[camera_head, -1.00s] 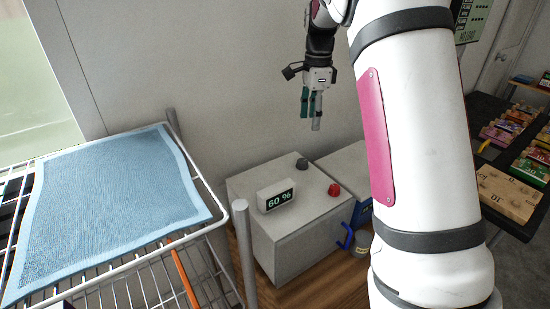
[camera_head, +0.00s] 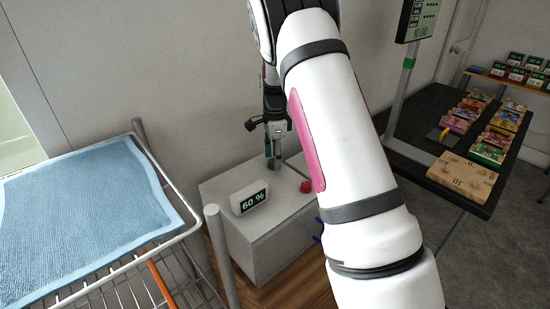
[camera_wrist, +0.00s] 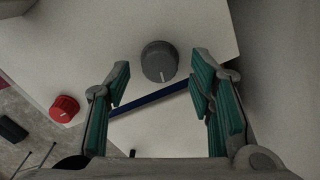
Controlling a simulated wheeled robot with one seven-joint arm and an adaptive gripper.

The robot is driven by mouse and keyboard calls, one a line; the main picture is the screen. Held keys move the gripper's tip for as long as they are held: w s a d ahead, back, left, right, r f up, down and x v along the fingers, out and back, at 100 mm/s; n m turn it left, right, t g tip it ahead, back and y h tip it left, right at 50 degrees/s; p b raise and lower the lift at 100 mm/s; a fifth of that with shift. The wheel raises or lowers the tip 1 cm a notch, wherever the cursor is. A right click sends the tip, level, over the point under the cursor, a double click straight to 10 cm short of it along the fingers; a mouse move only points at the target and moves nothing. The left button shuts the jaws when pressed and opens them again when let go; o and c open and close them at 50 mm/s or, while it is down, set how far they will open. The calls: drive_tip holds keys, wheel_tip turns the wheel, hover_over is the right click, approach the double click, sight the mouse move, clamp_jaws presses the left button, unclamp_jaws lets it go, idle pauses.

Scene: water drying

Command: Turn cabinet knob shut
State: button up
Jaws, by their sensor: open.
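The grey cabinet (camera_head: 262,237) stands by the wall, right of the wire rack. On its top are a display (camera_head: 249,197) reading 60 % and a red knob (camera_head: 305,186). A dark grey knob (camera_wrist: 160,62) with a white mark shows in the wrist view, with the red knob (camera_wrist: 64,108) to its left. My gripper (camera_wrist: 163,92) is open and empty; the grey knob lies between and beyond its green-padded fingers, seemingly apart from them.
A wire rack (camera_head: 172,240) with a blue cloth (camera_head: 85,215) stands close on the left; its post rises near the cabinet.

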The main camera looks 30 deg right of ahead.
drive_tip(key=shift+f, duration=0.5)
drive_tip(key=c, duration=1.2)
drive_tip(key=shift+o, duration=0.2)
